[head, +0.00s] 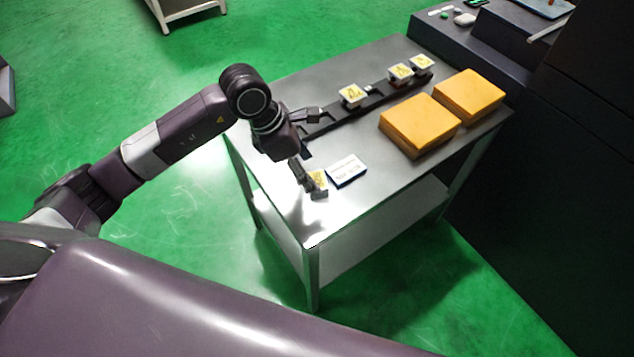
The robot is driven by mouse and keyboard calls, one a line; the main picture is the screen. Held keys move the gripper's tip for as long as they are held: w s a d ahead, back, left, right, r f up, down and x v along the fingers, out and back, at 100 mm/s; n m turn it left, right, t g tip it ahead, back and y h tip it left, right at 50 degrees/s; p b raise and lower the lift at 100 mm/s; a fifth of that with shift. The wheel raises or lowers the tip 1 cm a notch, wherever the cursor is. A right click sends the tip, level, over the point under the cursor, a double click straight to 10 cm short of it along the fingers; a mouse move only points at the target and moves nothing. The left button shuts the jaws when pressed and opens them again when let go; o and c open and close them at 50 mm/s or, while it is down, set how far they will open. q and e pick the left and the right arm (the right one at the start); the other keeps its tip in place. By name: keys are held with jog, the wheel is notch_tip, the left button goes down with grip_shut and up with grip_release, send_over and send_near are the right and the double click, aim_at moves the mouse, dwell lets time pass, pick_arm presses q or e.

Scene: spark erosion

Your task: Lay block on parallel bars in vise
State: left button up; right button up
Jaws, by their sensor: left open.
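No vise or parallel bars can be made out in the head view. My left gripper (317,153) is open over the left part of the steel table, its two fingers spread wide. A small yellow-topped piece (319,177) is by its nearer fingertip, partly hidden; I cannot tell whether they touch or whether this is the block. Several pale blocks with yellow marked tops, one of them nearest the gripper (351,94), sit along a black rail (380,98) at the back of the table. My right gripper is not in view.
The steel table (352,208) has a lower shelf. Two orange boxes (419,126) (469,94) stand on its right part. A white-and-blue card (347,171) lies near the gripper. A dark machine body (540,170) borders the right side. Green floor is open at left.

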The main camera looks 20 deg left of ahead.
aim_at(317, 179)
pick_arm(q)
jog(key=p+x, duration=0.1)
jog(key=x, duration=0.1)
jog(key=p+x, duration=0.1)
jog(key=x, duration=0.2)
jog(key=shift+w+a+f, duration=0.15)
jog(key=shift+f, duration=0.15)
jog(key=shift+w+f, duration=0.15)
jog(key=shift+f, duration=0.35)
jog(key=shift+r, duration=0.15)
jog(key=c, duration=1.6)
